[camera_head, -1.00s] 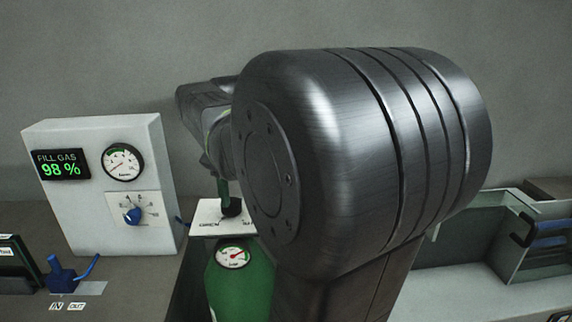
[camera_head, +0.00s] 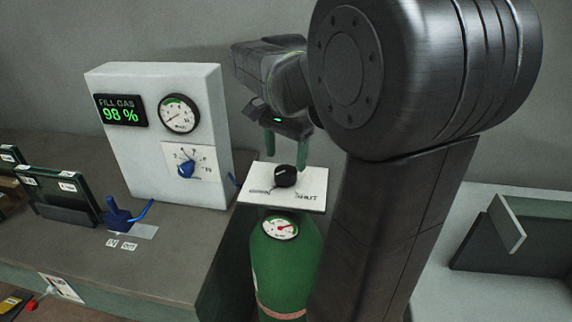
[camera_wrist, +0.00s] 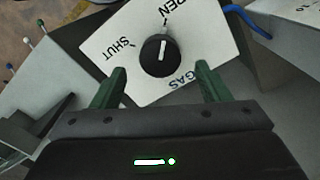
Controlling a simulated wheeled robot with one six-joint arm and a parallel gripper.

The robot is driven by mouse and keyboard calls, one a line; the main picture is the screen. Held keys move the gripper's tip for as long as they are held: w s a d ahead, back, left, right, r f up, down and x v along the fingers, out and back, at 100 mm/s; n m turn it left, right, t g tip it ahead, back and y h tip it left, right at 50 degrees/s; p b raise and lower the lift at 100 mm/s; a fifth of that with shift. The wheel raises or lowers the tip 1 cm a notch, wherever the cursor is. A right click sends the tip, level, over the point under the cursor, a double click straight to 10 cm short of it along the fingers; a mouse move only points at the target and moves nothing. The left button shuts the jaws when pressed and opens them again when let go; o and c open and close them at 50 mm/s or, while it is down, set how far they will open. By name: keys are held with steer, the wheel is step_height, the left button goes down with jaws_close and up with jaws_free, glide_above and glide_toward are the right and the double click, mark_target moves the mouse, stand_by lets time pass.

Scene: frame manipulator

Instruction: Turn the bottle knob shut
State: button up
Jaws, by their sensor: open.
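The bottle knob (camera_head: 285,177) is round and black with a white pointer line. It sits on a white plate (camera_head: 312,183) on top of the green bottle (camera_head: 285,262). In the wrist view the knob (camera_wrist: 157,58) has its line towards the OPEN mark, away from SHUT at the left. My gripper (camera_head: 286,153) has two green fingers and is open above the plate, just over the knob. In the wrist view its fingertips (camera_wrist: 160,70) stand apart on either side of the knob, not touching it.
A white panel (camera_head: 110,82) with a 98 % fill gas display, a gauge and a blue knob stands left of the bottle. A blue valve (camera_head: 118,217) sits on the bench. A grey holder (camera_head: 505,225) is at right. My arm hides the space right of the bottle.

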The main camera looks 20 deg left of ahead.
mark_target(286, 170)
steer(key=shift+f, duration=1.85)
steer(key=c, duration=1)
steer(key=shift+o, duration=0.2)
